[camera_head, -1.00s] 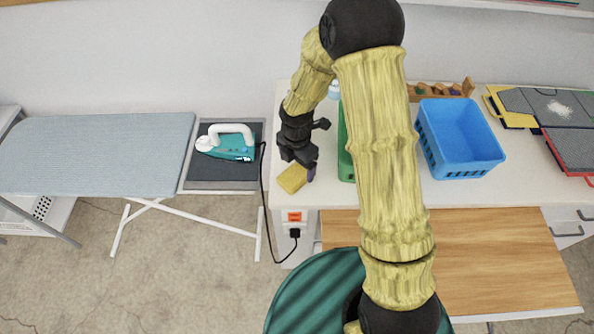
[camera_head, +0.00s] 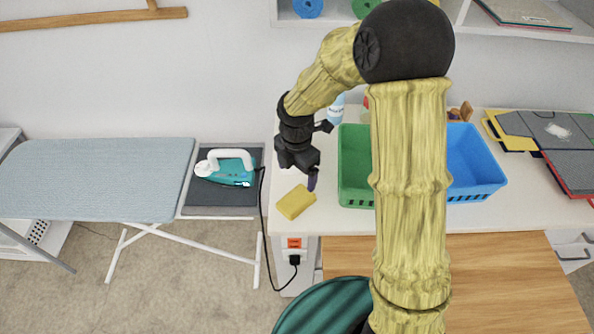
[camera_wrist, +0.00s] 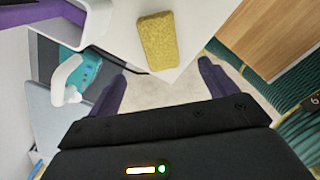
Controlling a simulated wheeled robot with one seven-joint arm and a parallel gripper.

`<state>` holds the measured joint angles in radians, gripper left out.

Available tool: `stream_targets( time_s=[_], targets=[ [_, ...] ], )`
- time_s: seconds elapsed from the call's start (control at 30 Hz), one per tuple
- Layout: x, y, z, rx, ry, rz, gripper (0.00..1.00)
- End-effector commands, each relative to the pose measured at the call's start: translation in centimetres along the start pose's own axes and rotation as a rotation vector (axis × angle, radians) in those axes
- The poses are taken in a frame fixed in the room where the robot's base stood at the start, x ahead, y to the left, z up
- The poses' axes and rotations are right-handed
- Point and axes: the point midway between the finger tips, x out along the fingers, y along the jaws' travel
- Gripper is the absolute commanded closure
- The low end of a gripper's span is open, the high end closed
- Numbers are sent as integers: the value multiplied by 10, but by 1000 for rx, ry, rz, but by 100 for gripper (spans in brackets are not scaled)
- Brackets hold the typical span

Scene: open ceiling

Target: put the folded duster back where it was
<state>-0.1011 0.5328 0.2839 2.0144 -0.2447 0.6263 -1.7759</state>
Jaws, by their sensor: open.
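The folded duster, a yellow block-like pad (camera_head: 296,202), lies flat on the white counter near its front left corner. It also shows in the wrist view (camera_wrist: 158,40), beyond my fingertips. My gripper (camera_head: 310,182) is open and empty, above and just behind the duster in the head view. Its purple fingers are spread wide in the wrist view (camera_wrist: 165,68), with nothing between them. In the head view one finger hides the other.
A green basket (camera_head: 355,190) and a blue basket (camera_head: 475,175) stand on the counter to the right. An iron (camera_head: 230,170) rests on the dark pad of the ironing board (camera_head: 95,178) at left. Folded cloths (camera_head: 555,140) lie far right. A cable hangs by the counter's left edge.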

Motion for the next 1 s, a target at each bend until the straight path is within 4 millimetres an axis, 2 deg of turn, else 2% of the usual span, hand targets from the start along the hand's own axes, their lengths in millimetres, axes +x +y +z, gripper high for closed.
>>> stream_targets(
  time_s=[0.27, 0.43, 0.73, 1.0],
  targets=[
    [-1, -2, 1, 16, -1, 1, 15],
    [-10, -18, 6, 208, -14, 14, 15],
    [-39, -79, 19, 959, -28, 91, 15],
    [-59, -137, 20, 1679, 16, 186, 15]
  ],
)
